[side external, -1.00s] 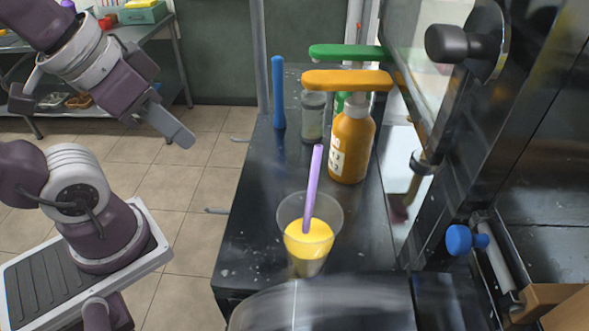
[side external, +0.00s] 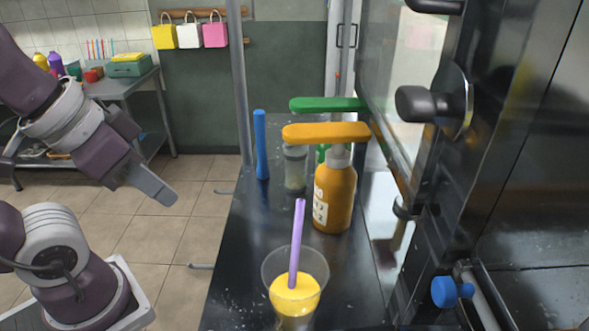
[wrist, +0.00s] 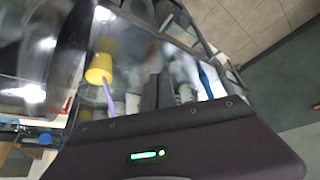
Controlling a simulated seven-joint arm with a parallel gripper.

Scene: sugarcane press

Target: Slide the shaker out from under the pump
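The shaker (side external: 295,172) is a clear, greyish upright container on the dark counter. It stands left of the orange pump bottle (side external: 336,200), between it and a blue stick. The orange pump head (side external: 325,133) stretches left above the shaker's top in the side view. A green pump head (side external: 328,104) reaches left farther back; its bottle is mostly hidden. My gripper (side external: 165,196) is in the air left of the counter, apart from the shaker and empty. Its dark fingers show close together in the wrist view (wrist: 158,90), seemingly shut.
A clear cup (side external: 295,285) with yellow liquid and a purple straw (side external: 297,243) stands at the counter's front. The upright blue stick (side external: 262,145) is at the counter's left edge. The dark press machine (side external: 440,180) bounds the right. Open floor lies left.

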